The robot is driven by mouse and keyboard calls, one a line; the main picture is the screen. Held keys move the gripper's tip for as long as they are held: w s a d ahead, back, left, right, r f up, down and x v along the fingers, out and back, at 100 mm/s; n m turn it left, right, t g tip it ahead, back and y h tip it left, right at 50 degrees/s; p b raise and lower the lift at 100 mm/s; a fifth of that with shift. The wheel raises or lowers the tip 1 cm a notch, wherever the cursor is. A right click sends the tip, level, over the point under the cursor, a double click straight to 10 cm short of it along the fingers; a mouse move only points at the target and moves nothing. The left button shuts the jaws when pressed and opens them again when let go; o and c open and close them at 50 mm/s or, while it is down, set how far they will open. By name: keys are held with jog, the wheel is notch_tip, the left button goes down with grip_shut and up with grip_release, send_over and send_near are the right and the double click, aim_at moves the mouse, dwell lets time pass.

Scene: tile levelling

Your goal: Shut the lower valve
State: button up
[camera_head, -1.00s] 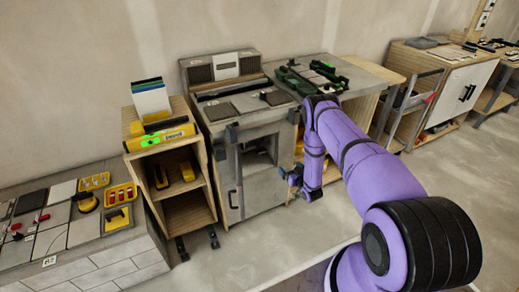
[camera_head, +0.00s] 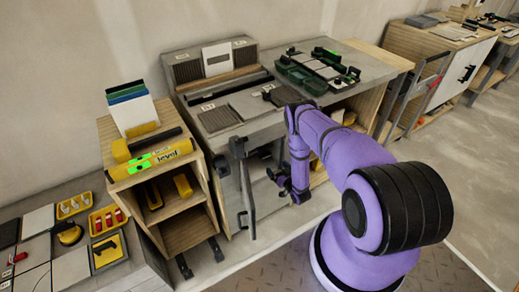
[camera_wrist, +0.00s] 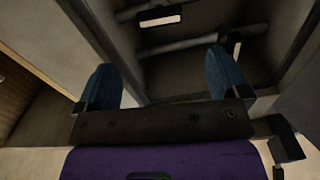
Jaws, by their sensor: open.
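I cannot clearly make out the lower valve in either view. The grey cabinet (camera_head: 225,180) stands open at the front, with a dark upright bar (camera_head: 248,200) at its left. My gripper (camera_head: 290,188) is low in front of the cabinet opening, partly hidden by my purple arm. In the wrist view my gripper (camera_wrist: 165,80) is open, with two blue fingers apart and nothing between them. Beyond the fingers is a dark interior. A pale-lit rectangular fitting (camera_wrist: 160,18) and a small dark fitting (camera_wrist: 232,44) show there; I cannot tell what they are.
A wooden shelf (camera_head: 185,232) with a yellow level (camera_head: 150,158) on top stands left of the cabinet. Cabinet walls (camera_wrist: 295,45) close in around the gripper.

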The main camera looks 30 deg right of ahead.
aim_at(267, 156)
jog(key=w, duration=1.1)
jog(key=shift+a, duration=0.2)
jog(key=c, duration=0.9)
